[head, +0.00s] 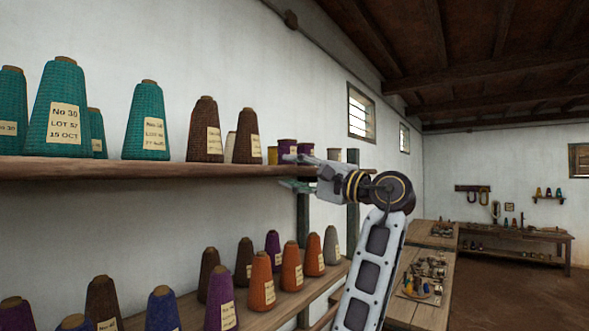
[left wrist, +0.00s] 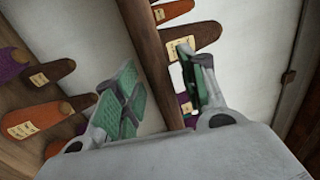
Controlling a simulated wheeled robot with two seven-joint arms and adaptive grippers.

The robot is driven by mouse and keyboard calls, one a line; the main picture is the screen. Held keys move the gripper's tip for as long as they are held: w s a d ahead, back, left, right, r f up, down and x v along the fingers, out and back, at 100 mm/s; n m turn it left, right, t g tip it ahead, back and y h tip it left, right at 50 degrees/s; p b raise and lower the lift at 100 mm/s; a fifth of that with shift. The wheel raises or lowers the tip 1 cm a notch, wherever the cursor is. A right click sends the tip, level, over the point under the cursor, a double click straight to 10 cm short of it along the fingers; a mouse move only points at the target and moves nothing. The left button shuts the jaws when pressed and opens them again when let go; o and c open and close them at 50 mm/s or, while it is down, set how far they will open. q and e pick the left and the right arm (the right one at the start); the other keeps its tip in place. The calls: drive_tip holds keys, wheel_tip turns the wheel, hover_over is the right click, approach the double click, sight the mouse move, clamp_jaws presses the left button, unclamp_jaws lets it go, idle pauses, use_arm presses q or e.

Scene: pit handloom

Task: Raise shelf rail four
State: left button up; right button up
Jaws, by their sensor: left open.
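The upper shelf's brown wooden front rail (head: 110,168) runs along the left wall; no number shows on it, so I cannot tell whether it is rail four. My left gripper (head: 291,172) is at the far end of this shelf, with its fingers open, one above and one below the shelf-edge level. In the left wrist view the brown bar (left wrist: 143,40) passes between the two green-padded fingers (left wrist: 158,88) of my open left gripper. I cannot tell whether either pad touches it. My right gripper is not in view.
Teal cones (head: 65,108) and brown cones (head: 203,130) stand on the upper shelf. A lower shelf (head: 285,305) holds orange, purple and brown cones. A workbench (head: 430,314) with small tools is beyond my arm. The floor (head: 520,300) at right is clear.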

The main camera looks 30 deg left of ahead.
use_arm(q)
drive_tip(key=shift+a, duration=0.2)
drive_tip(key=shift+c, duration=0.4)
clamp_jaws()
drive_tip(key=shift+r, duration=0.15)
idle(0.4)
